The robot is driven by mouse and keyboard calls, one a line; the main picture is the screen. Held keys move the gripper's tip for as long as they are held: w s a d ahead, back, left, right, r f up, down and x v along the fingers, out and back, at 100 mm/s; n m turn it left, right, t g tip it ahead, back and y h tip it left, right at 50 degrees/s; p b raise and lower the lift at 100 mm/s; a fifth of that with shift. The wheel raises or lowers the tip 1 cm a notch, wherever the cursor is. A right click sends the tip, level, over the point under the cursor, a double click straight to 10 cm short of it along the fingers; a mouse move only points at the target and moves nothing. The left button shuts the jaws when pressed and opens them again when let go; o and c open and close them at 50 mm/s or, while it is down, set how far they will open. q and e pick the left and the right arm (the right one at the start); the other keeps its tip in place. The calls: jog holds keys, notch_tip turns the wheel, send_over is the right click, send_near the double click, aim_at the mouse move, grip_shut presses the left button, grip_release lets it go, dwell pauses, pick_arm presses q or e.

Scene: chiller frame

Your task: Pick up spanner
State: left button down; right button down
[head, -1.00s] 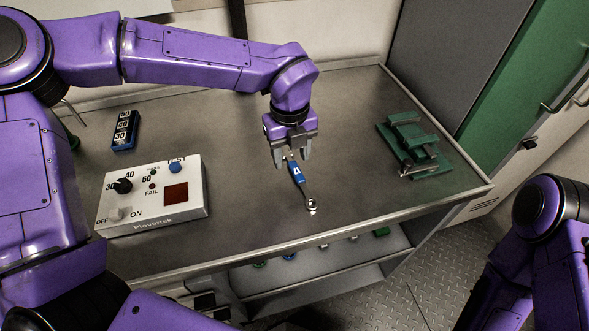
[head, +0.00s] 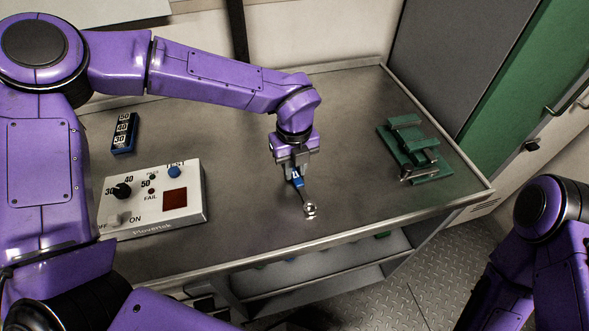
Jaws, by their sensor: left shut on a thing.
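The spanner (head: 298,184) has a blue handle and a shiny metal head at its lower end. It is over the middle of the grey metal bench (head: 250,228), its head toward the front edge. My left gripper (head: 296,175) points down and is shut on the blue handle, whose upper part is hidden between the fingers. I cannot tell whether the spanner's head touches the bench. My right arm shows at the lower right, but its gripper is out of view.
A white control box (head: 152,200) with a knob, switch and dark red window stands at the left. A blue numbered block (head: 124,133) lies behind it. A green fixture (head: 414,150) stands at the bench's right. The bench between is clear. A shelf (head: 320,275) is below.

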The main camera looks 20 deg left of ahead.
pick_arm(q)
jog(key=shift+w+r, duration=0.1)
jog(key=shift+r, duration=0.3)
jog(key=s+a+r+b, duration=0.1)
jog(key=s+r+b, duration=0.3)
jog(key=s+r, duration=0.8)
jog(key=shift+s+a, duration=0.4)
jog(key=shift+s, duration=0.65)
